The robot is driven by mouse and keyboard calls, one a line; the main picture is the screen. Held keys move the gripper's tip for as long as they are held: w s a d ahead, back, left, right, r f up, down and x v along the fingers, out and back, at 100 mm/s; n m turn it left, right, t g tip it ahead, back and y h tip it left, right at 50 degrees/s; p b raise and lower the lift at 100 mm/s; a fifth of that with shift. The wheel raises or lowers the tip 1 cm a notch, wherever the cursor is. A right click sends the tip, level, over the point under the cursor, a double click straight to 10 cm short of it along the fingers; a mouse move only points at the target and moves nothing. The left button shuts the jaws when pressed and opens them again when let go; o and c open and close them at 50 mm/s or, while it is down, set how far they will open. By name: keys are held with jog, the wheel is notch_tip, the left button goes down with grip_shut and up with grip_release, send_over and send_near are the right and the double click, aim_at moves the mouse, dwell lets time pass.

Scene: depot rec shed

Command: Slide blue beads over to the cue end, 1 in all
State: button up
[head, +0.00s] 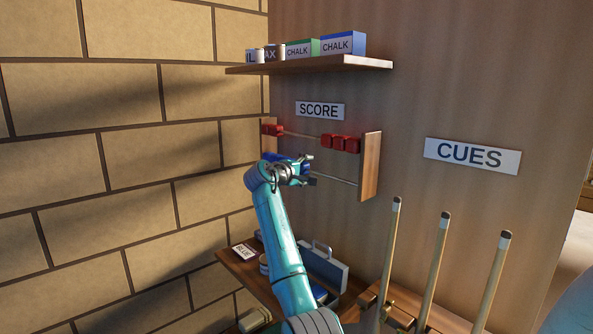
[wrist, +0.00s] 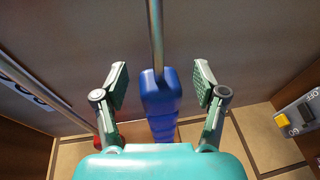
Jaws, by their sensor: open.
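The score rack under the SCORE sign has two rods; its wooden right end board (head: 370,166) stands on the side towards the CUES sign. Red beads sit on the upper rod, two at the left (head: 272,130) and several at the right (head: 341,143). Blue beads (head: 290,158) are at the left of the lower rod (head: 338,180), mostly hidden behind my gripper (head: 311,180). In the wrist view the blue beads (wrist: 158,95) form a close row between my open fingers (wrist: 161,85), with a gap on each side. The rod beyond them is bare.
A shelf (head: 310,66) with chalk boxes is above the rack. Below are a lower shelf (head: 238,266) and a grey-blue case (head: 325,267). Several cues (head: 440,250) stand at the right. A switch box (wrist: 303,115) shows at right in the wrist view.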

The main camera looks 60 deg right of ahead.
aim_at(350, 182)
jog(key=c, duration=0.8)
jog(key=shift+s+a, duration=0.25)
jog(key=shift+s, duration=0.75)
jog(key=shift+s+a, duration=0.2)
jog(key=shift+s, duration=0.75)
jog(key=shift+s+a, duration=0.25)
jog(key=shift+s, duration=0.75)
jog(key=shift+f, duration=0.1)
jog(key=shift+s+a, duration=0.25)
jog(key=shift+s, duration=0.7)
jog(key=shift+s+a, duration=0.2)
jog(key=shift+s, duration=0.8)
jog(key=shift+s+a, duration=0.25)
jog(key=shift+s, duration=0.7)
jog(key=shift+s+a, duration=0.25)
jog(key=shift+s, duration=0.7)
jog(key=shift+s+a, duration=0.25)
jog(key=shift+s, duration=0.75)
jog(key=shift+s+a, duration=0.25)
jog(key=shift+s, duration=0.85)
